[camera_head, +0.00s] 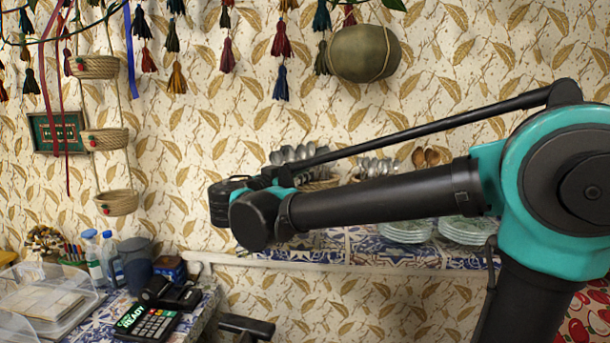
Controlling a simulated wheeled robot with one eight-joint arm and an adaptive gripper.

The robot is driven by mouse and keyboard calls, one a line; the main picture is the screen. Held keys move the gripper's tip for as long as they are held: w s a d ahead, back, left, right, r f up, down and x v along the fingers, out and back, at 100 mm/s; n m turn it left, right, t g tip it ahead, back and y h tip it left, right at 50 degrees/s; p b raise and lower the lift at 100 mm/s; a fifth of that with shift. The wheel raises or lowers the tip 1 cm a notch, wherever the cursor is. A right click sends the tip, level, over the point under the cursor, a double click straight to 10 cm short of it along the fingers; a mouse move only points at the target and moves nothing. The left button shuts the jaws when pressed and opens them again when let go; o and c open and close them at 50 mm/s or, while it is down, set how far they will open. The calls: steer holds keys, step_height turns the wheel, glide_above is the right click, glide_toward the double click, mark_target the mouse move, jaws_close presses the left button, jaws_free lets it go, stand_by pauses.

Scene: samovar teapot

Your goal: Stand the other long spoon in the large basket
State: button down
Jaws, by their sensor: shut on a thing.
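The end of my arm reaches left across the middle of the view. My gripper's fingers do not show behind the dark wrist, so what they hold is hidden. Several metal spoons (303,153) stand behind my arm, their bowls up. A strip of woven basket (320,184) shows below them; my forearm hides the rest. More metal spoons (374,167) stand just to the right, and what holds them is hidden. Brown spoons (432,156) show further right. I cannot tell which spoon is the other long one.
A blue-and-white tiled shelf (375,250) runs along the wall, with stacked plates (465,230) at right. Small baskets (115,203) hang at left.

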steer(key=c, duration=1.6)
jaws_free()
steer(key=shift+o, duration=0.2)
steer(key=v, duration=1.2)
steer(key=shift+s, duration=0.1)
